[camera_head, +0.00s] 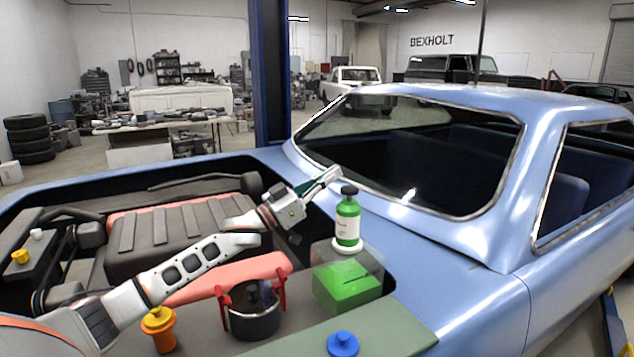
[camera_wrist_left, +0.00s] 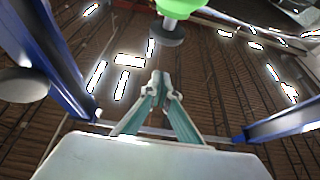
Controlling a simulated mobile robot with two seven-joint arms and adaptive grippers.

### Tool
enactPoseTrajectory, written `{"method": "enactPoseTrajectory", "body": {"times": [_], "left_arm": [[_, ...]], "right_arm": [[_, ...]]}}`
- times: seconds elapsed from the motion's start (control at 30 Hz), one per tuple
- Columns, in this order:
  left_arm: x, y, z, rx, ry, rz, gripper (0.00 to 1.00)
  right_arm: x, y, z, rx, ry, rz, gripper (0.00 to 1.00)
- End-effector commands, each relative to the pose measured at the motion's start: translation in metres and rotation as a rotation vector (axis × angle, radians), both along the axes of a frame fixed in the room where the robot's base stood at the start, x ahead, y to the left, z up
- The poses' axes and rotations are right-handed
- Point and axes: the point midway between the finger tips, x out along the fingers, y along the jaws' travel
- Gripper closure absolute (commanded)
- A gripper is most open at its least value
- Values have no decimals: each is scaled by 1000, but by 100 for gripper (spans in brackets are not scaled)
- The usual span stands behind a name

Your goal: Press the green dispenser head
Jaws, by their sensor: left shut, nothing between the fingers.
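The green dispenser (camera_head: 347,224) stands upright with a white label and a dark pump head (camera_head: 349,190) on top. Its base is on a white round disc. My left gripper (camera_head: 335,175) is shut and empty, with its fingertips just left of and slightly above the dark head in the head view, with no clear contact. In the left wrist view the green dispenser (camera_wrist_left: 180,7) shows only partly at the top edge, with its dark head (camera_wrist_left: 168,33) beyond the shut fingertips of the left gripper (camera_wrist_left: 160,85). My right gripper is not in view.
A clear box with a green lower part (camera_head: 346,288) is under the dispenser. A dark pot (camera_head: 253,320) with red clamps, an orange bottle (camera_head: 158,330) and a blue knob (camera_head: 343,344) are nearer. The blue car's windshield frame (camera_head: 480,213) rises behind. A blue post (camera_head: 268,80) stands further back.

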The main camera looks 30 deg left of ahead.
Motion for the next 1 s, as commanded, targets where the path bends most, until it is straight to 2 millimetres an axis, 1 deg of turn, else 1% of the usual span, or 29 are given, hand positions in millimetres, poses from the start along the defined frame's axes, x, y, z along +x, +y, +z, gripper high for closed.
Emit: {"method": "enactPoseTrajectory", "body": {"times": [0.03,0.1,0.3,0.47,0.8,1.0], "left_arm": [[6,-3,5,0,-2,0,100],[5,-3,-12,-2,5,0,100],[6,-4,-33,-1,3,0,100],[6,-4,-38,0,0,0,100],[6,-4,-40,1,1,0,100],[6,-4,-60,0,3,0,100]], "right_arm": [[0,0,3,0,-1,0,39],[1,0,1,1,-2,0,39],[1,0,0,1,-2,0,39],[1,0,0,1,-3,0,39],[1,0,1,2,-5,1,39],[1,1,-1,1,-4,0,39]]}}
